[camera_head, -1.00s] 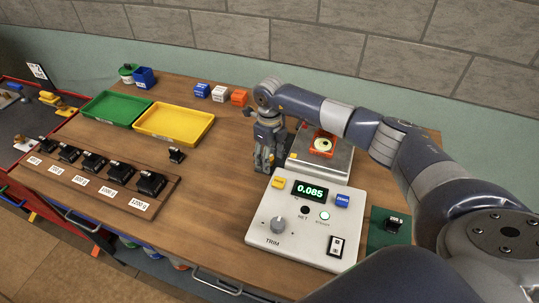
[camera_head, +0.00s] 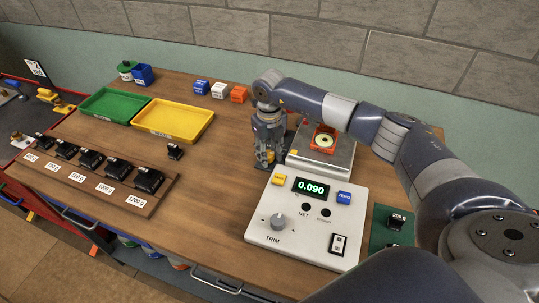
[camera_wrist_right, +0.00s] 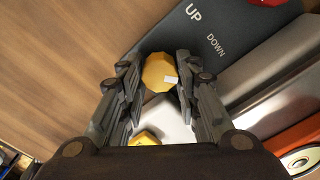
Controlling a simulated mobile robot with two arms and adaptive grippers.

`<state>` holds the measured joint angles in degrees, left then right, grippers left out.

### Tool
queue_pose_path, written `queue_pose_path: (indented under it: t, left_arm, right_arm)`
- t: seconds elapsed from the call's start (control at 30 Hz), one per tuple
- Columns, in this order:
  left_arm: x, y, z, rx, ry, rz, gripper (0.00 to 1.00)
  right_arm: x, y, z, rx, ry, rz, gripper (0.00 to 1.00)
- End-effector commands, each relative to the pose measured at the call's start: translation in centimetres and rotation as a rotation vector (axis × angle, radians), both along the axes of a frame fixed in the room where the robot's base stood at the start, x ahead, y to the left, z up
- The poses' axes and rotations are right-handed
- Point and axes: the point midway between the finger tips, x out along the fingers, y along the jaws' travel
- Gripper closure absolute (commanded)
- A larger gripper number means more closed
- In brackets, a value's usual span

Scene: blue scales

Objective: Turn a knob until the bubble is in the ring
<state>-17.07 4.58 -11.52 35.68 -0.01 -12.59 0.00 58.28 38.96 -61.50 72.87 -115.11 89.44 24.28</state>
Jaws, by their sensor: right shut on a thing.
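My right gripper (camera_head: 267,160) points down at the left side of the scale (camera_head: 343,157). In the right wrist view its fingers (camera_wrist_right: 157,88) are shut on a yellow faceted knob (camera_wrist_right: 158,70) with a small white mark. The knob sits beside a dark plate (camera_wrist_right: 205,35) lettered UP and DOWN. A round pale yellow-green bubble level (camera_head: 324,139) in an orange frame is on the scale pan. Its edge also shows in the right wrist view (camera_wrist_right: 300,161). The bubble is too small to place against the ring. The left gripper is not in view.
A control box with a TRIM knob (camera_head: 277,221) and a display (camera_head: 311,187) reading 0.090 stands in front. Green (camera_head: 115,104) and yellow (camera_head: 172,119) trays and a rack of black weights (camera_head: 95,180) are to the left.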

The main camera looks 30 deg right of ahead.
Motion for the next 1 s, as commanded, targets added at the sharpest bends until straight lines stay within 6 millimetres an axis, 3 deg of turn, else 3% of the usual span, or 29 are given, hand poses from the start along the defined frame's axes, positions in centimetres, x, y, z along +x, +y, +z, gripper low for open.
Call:
queue_pose_path:
  t: [0.37,0.4,0.47,0.5,0.83,1.0]
  left_arm:
    - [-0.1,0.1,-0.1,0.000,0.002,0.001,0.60]
    - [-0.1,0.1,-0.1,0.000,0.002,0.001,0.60]
    - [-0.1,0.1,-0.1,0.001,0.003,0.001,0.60]
    - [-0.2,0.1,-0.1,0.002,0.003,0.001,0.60]
    - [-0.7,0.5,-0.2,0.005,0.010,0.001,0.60]
    - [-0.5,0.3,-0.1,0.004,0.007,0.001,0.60]
  right_arm:
    - [0.0,0.0,0.0,0.000,-0.002,-0.032,0.94]
    - [0.0,0.0,0.0,0.000,-0.002,-0.032,0.65]
    - [0.0,0.0,0.0,0.000,-0.002,-0.031,0.52]
    - [0.0,0.0,0.0,0.000,-0.002,-0.031,0.49]
    - [0.0,0.0,0.2,0.000,-0.002,-0.031,0.49]
    - [0.2,0.0,2.1,0.000,-0.005,-0.031,0.49]
